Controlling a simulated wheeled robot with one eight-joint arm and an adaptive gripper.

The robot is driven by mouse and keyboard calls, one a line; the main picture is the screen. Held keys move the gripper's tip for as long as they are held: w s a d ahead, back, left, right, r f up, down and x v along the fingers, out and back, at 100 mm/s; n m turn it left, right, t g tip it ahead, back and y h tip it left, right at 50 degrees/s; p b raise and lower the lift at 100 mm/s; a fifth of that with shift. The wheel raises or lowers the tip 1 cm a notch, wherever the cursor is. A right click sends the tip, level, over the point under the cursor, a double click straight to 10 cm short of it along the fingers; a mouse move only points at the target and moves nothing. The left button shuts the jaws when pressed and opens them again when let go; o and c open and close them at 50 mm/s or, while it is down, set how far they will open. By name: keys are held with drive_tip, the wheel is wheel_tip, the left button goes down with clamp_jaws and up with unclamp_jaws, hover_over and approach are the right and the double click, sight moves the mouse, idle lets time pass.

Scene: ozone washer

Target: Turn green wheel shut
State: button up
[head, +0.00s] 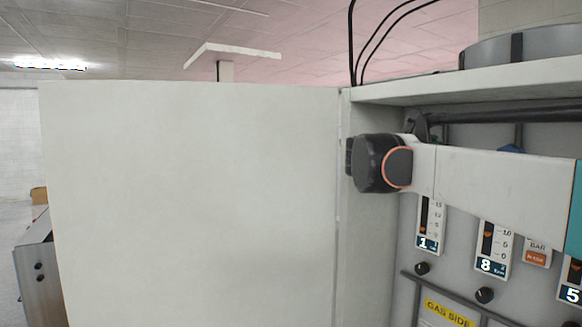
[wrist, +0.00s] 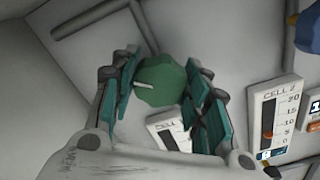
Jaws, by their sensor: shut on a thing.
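The green wheel (wrist: 162,80) shows in the wrist view, with a white mark on its face. My gripper (wrist: 160,88) has its two teal-padded fingers on either side of the wheel, shut on it. The wheel sits in front of a grey cabinet panel.
A large white cabinet door (head: 190,200) stands open at left. Gauges (head: 430,225) and black knobs (head: 484,295) line the panel. A CELL 2 gauge (wrist: 275,120) is right of the wheel. A blue part (wrist: 305,32) shows at upper right. A dark pipe (head: 510,114) runs under the cabinet top.

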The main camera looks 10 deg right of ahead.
drive_tip(key=n, duration=0.7)
drive_tip(key=shift+s+a+r, duration=0.1)
idle(0.4)
drive_tip(key=o, duration=1.1)
